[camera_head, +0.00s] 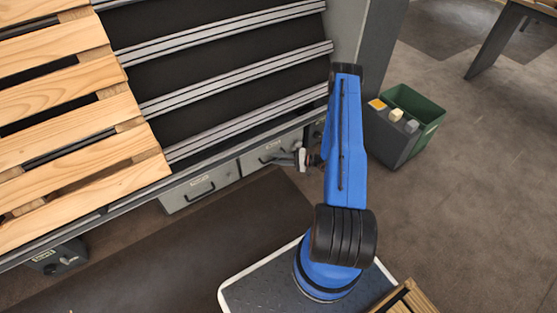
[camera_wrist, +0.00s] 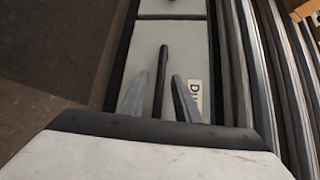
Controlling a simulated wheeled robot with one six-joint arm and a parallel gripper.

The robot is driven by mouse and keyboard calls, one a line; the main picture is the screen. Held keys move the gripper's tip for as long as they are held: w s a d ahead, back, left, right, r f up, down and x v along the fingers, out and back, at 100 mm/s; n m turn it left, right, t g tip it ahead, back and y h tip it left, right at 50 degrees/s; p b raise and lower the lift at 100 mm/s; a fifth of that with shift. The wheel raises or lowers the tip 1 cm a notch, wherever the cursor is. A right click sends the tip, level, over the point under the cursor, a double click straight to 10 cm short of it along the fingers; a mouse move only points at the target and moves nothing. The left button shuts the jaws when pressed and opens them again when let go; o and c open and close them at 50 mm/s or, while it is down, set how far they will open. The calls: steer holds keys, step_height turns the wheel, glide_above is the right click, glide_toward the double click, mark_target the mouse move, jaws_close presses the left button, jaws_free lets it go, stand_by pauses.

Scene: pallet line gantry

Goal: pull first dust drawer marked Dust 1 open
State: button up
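Two grey drawers with dark bar handles sit under the conveyor frame in the head view, a left drawer (camera_head: 178,200) and a right drawer (camera_head: 249,163). Both look shut, and their labels are too small to read there. My gripper (camera_head: 277,160) is in front of the right drawer, its fingers pointing at the handle. In the wrist view my gripper (camera_wrist: 160,78) is open, with the dark handle (camera_wrist: 163,62) between its two fingers and a gap on each side. A white label (camera_wrist: 195,95) beside it reads "Du"; the rest is hidden by the right finger.
Wooden pallets (camera_head: 75,110) lie on the conveyor (camera_head: 235,78) above the drawers. Dark floor (camera_head: 190,250) in front of the drawers is clear.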

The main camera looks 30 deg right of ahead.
jaws_close()
steer(key=shift+s, duration=0.15)
steer(key=s+d, duration=0.1)
steer(key=s, duration=3.1)
steer(key=shift+d, duration=0.15)
steer(key=shift+s, duration=0.1)
jaws_free()
